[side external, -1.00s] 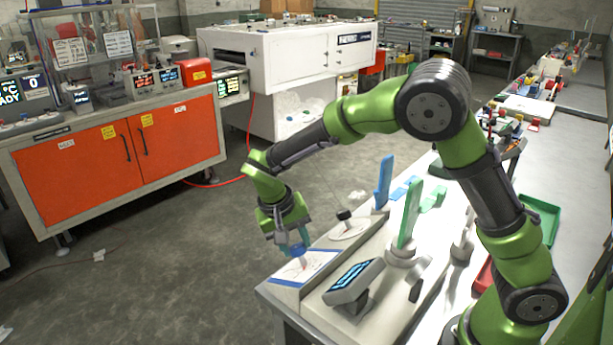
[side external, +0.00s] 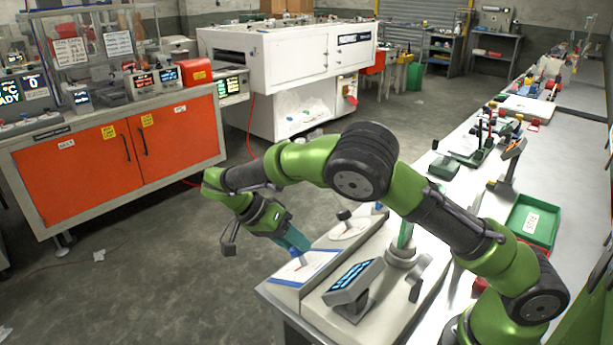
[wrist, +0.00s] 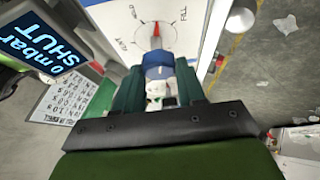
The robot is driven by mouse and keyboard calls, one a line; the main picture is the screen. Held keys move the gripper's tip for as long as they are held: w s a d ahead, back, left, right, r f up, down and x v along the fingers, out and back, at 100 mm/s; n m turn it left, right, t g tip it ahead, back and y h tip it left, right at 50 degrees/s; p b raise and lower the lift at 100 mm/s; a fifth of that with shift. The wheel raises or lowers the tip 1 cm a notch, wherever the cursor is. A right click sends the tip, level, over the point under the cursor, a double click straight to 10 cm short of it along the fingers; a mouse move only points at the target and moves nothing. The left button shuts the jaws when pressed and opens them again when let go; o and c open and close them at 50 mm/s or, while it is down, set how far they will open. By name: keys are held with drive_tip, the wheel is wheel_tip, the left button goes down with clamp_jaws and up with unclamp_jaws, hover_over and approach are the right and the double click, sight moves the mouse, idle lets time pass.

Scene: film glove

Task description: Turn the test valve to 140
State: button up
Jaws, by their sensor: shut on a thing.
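The test valve has a blue knob (wrist: 158,62) with a red pointer (wrist: 156,30), set on a white dial plate (wrist: 125,22) with black markings. In the wrist view the pointer stands near the top of the dial arc, between printed labels. My gripper (wrist: 157,80) is shut on the blue knob, one green finger on either side. In the side view my gripper (side external: 297,243) reaches down at a tilt to the blue-edged dial plate (side external: 290,275), and its fingers mostly hide the knob. A display (wrist: 42,45) beside the valve reads "0 mbar SHUT".
The tilted display (side external: 352,282) stands right of the valve on the bench corner. A second dial with a black knob (side external: 344,215) sits just behind. A green upright form (side external: 405,235) is partly hidden by my arm. A green tray (side external: 533,220) lies farther right. Open floor lies left.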

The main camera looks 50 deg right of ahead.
drive_tip(key=m+g, duration=0.1)
drive_tip(key=m, duration=0.2)
drive_tip(key=shift+w+m+g, duration=0.15)
drive_tip(key=shift+m+g, duration=0.25)
drive_tip(key=shift+m+g+y, duration=0.5)
drive_tip(key=shift+m+g, duration=0.4)
drive_tip(key=shift+m, duration=1.1)
drive_tip(key=o, duration=1.1)
drive_tip(key=shift+c, duration=0.2)
